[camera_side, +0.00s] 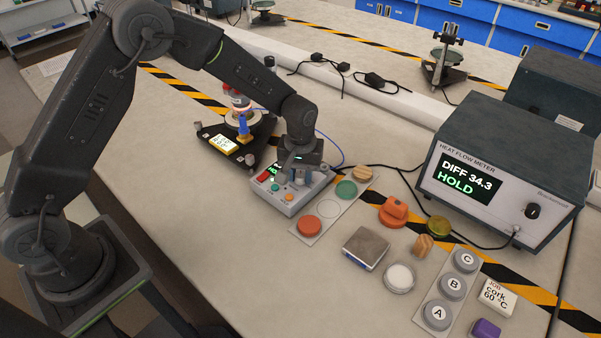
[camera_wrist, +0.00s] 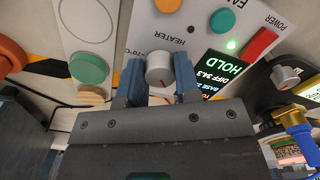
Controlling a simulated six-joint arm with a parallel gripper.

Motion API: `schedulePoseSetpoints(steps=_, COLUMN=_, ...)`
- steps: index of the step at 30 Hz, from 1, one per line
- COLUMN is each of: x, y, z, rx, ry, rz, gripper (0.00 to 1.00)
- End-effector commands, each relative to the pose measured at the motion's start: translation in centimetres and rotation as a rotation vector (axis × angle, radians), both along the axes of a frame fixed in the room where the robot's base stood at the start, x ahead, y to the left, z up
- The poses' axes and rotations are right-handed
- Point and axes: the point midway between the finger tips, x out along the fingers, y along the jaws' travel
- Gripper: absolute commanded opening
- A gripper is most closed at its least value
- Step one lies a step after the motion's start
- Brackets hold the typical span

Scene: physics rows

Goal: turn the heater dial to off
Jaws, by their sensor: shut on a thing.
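The heater dial (camera_wrist: 159,66) is a round, light grey knob below the "HEATER" label on the white control box (camera_wrist: 205,15). Its pointer and small scale marks are too small to read surely; a mark like "70 °C" shows beside it. My gripper (camera_wrist: 159,76) has one blue-grey finger on each side of the dial, shut on it. The box's screen (camera_wrist: 222,72) reads "HOLD" and "DIFF 34.3". In the side view my gripper (camera_side: 297,173) points down over the control box (camera_side: 289,204) and hides the dial there.
A heat flow meter (camera_side: 500,170) stands at right, also reading "DIFF 34.3 HOLD". A pad strip (camera_side: 328,209) with coloured discs lies right of the box. A dark rig (camera_side: 222,151) stands left of the box. Cables run behind.

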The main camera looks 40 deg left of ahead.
Motion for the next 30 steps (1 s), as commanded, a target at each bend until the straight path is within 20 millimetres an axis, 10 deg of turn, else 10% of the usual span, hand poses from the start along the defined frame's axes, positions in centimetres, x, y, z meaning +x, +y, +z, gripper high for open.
schedulePoseSetpoints(steps=30, x=0.05, y=-0.06, z=0.02, rx=0.000, ry=0.000, rz=0.805, gripper=0.07)
